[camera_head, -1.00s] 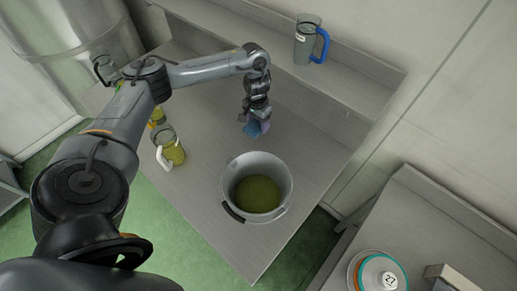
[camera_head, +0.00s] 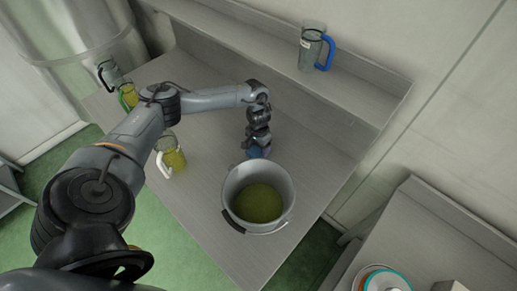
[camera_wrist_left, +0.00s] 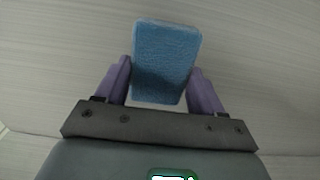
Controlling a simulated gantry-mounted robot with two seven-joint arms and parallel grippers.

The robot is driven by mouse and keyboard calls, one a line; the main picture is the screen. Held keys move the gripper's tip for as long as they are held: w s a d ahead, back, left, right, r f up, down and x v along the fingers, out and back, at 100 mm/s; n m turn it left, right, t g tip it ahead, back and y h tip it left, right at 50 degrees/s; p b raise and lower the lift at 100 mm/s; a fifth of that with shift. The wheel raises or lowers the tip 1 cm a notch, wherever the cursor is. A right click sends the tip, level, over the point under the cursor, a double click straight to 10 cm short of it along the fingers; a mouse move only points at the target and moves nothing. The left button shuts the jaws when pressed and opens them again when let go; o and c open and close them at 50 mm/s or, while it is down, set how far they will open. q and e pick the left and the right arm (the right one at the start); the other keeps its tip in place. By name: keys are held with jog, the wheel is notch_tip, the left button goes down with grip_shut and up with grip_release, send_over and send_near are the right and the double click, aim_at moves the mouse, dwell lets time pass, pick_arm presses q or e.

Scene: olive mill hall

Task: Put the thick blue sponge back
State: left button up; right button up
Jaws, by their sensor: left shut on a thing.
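A thick blue sponge (camera_wrist_left: 166,62) is between the purple fingers of my left gripper (camera_wrist_left: 163,85) in the left wrist view. My left gripper is shut on it. In the head view, my left gripper (camera_head: 257,150) points down just behind the grey pot, and a bit of the blue sponge (camera_head: 258,154) shows at its tip. I cannot tell whether the sponge touches the table. My right gripper is not in view.
A pot (camera_head: 232,186) with green liquid stands at the table's front. A white-handled jug (camera_head: 174,160) and other jugs (camera_head: 112,73) stand left. A blue-handled jug (camera_head: 309,50) stands on the back shelf (camera_head: 262,38). A second table (camera_head: 440,225) is at right.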

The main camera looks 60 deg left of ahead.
aim_at(258, 148)
pick_arm(q)
jog(key=shift+f, duration=0.45)
jog(key=o, duration=1)
jog(key=shift+f, duration=0.15)
jog(key=shift+r, duration=0.45)
notch_tip(258, 148, up, 11)
jog(key=p, duration=0.3)
jog(key=shift+r, duration=0.2)
